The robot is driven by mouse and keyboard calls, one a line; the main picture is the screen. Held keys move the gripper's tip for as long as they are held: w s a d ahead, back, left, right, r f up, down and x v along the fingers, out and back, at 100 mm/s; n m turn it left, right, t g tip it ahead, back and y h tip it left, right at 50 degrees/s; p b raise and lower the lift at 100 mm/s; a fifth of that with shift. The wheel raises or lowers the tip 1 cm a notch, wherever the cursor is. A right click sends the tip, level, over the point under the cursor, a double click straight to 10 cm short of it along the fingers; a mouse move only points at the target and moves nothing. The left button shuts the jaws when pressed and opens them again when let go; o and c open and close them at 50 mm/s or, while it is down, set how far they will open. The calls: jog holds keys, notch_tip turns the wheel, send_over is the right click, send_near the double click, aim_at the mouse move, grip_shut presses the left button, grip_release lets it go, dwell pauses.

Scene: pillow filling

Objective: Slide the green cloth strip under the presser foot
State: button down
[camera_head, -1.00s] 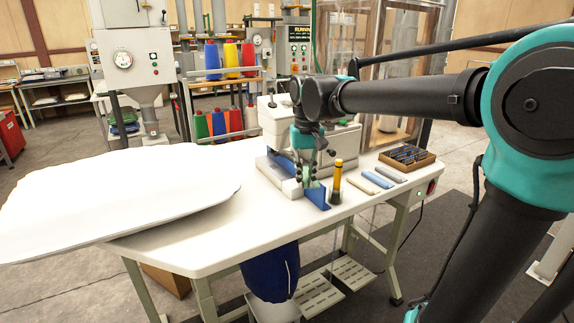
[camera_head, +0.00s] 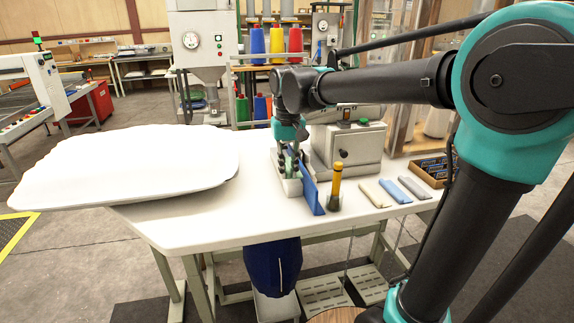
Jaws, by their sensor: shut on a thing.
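The sewing machine (camera_head: 348,150) stands on the white table, with its grey body right of my gripper.
A large white pillow (camera_head: 120,170) covers the table's left side. Beige (camera_head: 371,194), blue (camera_head: 395,192) and grey (camera_head: 414,188) strips lie further right, near a wooden box (camera_head: 432,174). The table's front middle (camera_head: 240,225) is clear.

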notch_tip(320, 180, down, 2)
jog(key=shift+w+f, duration=0.15)
jog(key=shift+w+a+f, duration=0.15)
jog(key=shift+w+a, duration=0.1)
jog(key=shift+w, duration=0.7)
jog(key=shift+w+a+f, duration=0.1)
jog(key=shift+w+a, duration=0.2)
jog(key=shift+w, duration=0.65)
jog(key=shift+w+a+f, duration=0.15)
jog(key=shift+w+a, duration=0.1)
jog(key=shift+w, duration=0.7)
jog(key=shift+w+a+f, duration=0.15)
jog(key=shift+w, duration=0.25)
jog(key=shift+f, duration=0.35)
jog(key=c, duration=1.4)
grip_release()
